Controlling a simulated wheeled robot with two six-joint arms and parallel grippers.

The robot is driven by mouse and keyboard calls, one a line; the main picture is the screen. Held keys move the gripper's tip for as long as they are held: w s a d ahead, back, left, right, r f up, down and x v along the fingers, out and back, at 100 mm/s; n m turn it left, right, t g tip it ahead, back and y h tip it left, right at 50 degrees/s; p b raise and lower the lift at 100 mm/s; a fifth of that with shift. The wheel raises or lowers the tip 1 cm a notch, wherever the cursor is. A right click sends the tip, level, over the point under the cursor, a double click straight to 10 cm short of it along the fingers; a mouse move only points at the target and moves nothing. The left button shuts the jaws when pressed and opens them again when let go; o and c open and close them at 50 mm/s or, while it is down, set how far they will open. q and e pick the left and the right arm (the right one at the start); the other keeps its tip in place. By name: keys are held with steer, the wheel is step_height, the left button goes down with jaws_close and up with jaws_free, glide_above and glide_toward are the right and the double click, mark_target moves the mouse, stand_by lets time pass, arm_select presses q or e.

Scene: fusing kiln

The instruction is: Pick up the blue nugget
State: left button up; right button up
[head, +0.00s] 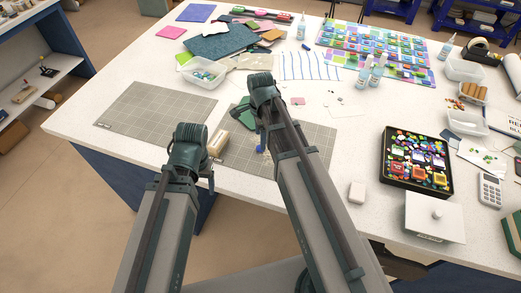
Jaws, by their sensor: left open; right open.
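A small blue piece (261,149), which looks like the blue nugget, lies on the right grey gridded mat (318,146), just left of my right arm. It is small and partly crowded by the arm. My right gripper (263,136) points down close to it; its fingertips are mostly hidden, and I cannot tell whether they touch it. My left gripper (210,181) hangs low near the table's front edge, left of the right mat. It is open and seems empty. My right gripper is also open.
A tan block (217,143) and a green sheet (243,115) lie near my grippers. The left gridded mat (150,115) is bare. A clear bin of glass pieces (202,74) stands behind. A black tray (448,190) and a white box (434,216) stand right.

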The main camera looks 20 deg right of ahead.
step_height(320, 180, down, 5)
steer(key=b, duration=0.4)
steer(key=shift+r, duration=0.2)
jaws_close()
